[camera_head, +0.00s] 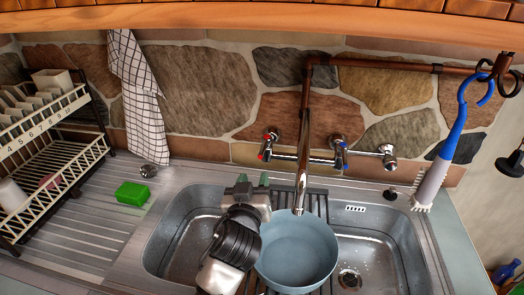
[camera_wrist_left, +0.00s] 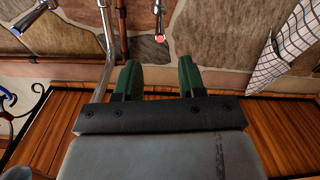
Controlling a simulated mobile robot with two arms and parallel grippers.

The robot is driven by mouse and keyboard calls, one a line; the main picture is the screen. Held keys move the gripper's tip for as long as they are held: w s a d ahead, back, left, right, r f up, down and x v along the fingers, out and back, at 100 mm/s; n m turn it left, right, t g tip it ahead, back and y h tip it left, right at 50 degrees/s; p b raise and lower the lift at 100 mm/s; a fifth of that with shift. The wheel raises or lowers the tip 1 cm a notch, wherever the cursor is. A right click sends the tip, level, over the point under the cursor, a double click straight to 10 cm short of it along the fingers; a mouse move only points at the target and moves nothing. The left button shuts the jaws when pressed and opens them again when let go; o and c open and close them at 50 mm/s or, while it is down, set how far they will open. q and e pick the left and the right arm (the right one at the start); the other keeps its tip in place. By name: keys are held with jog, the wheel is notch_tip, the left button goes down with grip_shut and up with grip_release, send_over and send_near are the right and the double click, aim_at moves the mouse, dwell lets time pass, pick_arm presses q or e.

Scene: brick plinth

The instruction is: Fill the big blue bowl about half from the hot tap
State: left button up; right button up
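The big blue bowl (camera_head: 298,255) stands in the middle of the sink, under the end of the copper spout (camera_head: 304,150). I see no water stream and cannot make out water in the bowl. The hot tap (camera_head: 267,146), marked red, is on the wall left of the spout; it also shows in the left wrist view (camera_wrist_left: 160,38). The blue-marked tap (camera_head: 340,150) is to the right. My left gripper (camera_head: 252,181) is open and empty, left of the spout and below the hot tap; its green fingers stand apart in the left wrist view (camera_wrist_left: 159,68). My right gripper is out of view.
A green sponge (camera_head: 133,193) lies on the draining board left of the sink. A dish rack (camera_head: 50,150) stands at far left. A checked cloth (camera_head: 140,100) hangs on the wall. A blue-and-white brush (camera_head: 448,145) hangs at right. The spout stands close beside my left gripper.

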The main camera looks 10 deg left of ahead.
aim_at(261, 153)
pick_arm(q)
jog(key=w+p, duration=0.2)
jog(key=w, duration=0.8)
jog(key=shift+a+r, duration=0.1)
jog(key=shift+a, duration=0.05)
jog(key=shift+s, duration=0.1)
grip_shut()
